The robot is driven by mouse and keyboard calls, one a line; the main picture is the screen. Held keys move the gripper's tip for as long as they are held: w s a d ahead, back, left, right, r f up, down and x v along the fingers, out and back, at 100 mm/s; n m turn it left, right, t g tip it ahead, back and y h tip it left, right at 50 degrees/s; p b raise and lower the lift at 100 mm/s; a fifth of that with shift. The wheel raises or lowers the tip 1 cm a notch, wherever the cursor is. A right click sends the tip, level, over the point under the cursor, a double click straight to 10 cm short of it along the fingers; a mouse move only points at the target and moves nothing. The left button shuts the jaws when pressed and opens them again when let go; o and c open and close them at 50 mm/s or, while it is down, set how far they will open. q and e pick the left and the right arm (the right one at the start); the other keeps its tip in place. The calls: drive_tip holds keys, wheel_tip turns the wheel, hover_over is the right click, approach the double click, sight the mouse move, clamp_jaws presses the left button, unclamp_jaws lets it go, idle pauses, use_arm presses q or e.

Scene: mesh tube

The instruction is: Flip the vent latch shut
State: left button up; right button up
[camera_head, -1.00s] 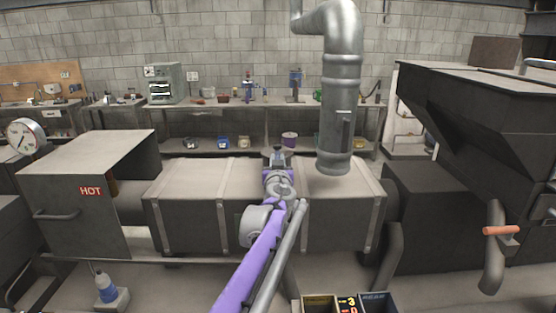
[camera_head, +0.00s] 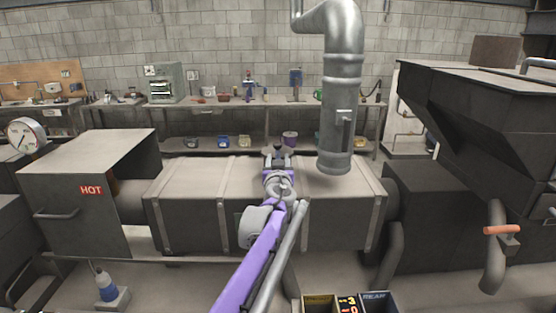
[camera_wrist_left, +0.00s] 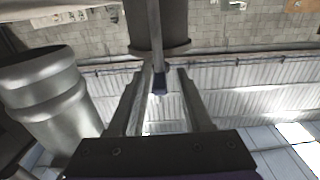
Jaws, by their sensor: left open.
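A grey metal vent duct (camera_head: 341,90) hangs at the centre right in the head view. A narrow upright latch-like handle (camera_head: 347,128) sits on its lower front; I cannot tell whether it is shut. My left gripper (camera_head: 278,151) is small in the head view, left of the duct's lower end and apart from it in the picture. In the left wrist view its two fingers (camera_wrist_left: 162,98) are open. A thin grey bar with a dark tip (camera_wrist_left: 160,83) shows between them; I cannot tell whether it is the latch or whether they touch. My right gripper is not in view.
A long strapped metal box (camera_head: 200,215) lies beneath my left arm. A dark hopper (camera_head: 480,105) stands at the right, with an orange-handled pipe (camera_head: 500,231). A cabinet marked HOT (camera_head: 75,215) stands at the left. A cluttered workbench (camera_head: 220,104) runs along the back wall.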

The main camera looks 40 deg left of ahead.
use_arm(q)
drive_tip(key=v, duration=1)
idle(0.3)
